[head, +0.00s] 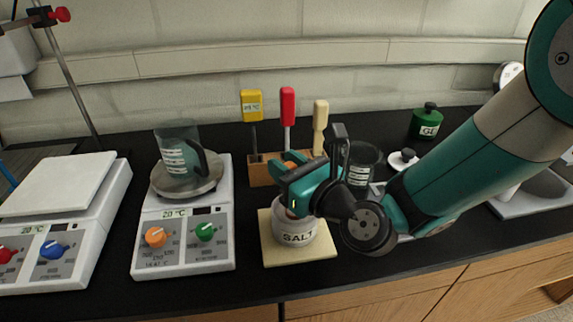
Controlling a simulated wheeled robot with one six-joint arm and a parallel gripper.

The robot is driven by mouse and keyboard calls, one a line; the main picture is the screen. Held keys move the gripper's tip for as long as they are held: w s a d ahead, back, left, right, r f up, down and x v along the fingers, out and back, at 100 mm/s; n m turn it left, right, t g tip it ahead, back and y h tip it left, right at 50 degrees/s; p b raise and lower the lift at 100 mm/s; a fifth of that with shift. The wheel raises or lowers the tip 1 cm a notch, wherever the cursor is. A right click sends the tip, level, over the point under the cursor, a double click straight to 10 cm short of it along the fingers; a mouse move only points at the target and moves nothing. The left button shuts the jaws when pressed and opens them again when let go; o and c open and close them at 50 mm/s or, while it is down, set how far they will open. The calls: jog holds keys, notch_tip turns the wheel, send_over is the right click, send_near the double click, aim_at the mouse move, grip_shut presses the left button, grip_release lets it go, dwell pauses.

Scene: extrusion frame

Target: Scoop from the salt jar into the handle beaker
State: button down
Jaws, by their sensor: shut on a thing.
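The white salt jar (298,236), labelled SALT, stands on a cream square board (325,251). My teal gripper (289,190) is right over the jar's mouth. It is shut on a tool of which only a bit of orange shows above the fingers; I take it for the scoop. The tool's lower end is hidden by the gripper and jar, so I cannot tell whether it is in the salt. The clear handle beaker (175,155), with a dark handle on its right side, stands upright on the round pan of the middle scale (183,245), left of my gripper.
A wooden rack (259,172) with yellow, red and cream handled tools stands behind the jar. Another glass beaker (366,155) stands behind my arm. A second scale (60,190) is at the left. A green jar (426,123) is at the back right.

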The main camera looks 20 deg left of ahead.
jog(key=shift+r+p, duration=5.05)
jog(key=shift+p, duration=0.35)
